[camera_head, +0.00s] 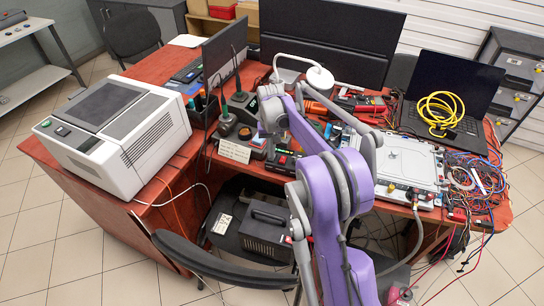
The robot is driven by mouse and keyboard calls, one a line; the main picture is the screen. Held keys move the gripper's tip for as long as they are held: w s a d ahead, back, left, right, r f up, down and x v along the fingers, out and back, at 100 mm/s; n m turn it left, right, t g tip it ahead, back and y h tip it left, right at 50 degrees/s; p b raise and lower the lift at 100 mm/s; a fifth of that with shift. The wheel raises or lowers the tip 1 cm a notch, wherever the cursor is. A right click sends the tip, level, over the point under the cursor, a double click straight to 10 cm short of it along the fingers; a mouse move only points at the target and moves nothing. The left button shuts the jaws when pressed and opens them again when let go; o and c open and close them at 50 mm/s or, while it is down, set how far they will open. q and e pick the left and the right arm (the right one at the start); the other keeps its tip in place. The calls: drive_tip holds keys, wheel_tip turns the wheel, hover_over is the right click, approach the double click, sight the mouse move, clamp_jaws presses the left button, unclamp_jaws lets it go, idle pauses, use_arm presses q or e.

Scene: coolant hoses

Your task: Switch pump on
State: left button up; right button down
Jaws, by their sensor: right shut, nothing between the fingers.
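My right gripper (270,112) is at the far end of my purple and grey arm, over the middle of the red desk. It is shut with nothing in it, and my own arm partly hides its fingers. No object can be surely told as the pump, and no pump switch can be made out. A white machine (112,132) with a small button panel (62,131) stands on the desk at the left. My left gripper is not in view.
The red desk (160,205) is crowded with tools, a white board (400,165), tangled wires (485,195) and a laptop (452,85) with a yellow coiled cable (440,110). A black chair back (215,268) curves in front. Tiled floor (70,260) is clear at the lower left.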

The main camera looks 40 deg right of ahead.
drive_tip(key=shift+f+b, duration=0.3)
drive_tip(key=shift+f, duration=0.2)
drive_tip(key=shift+r+p, duration=2.2)
drive_tip(key=shift+r, duration=1.35)
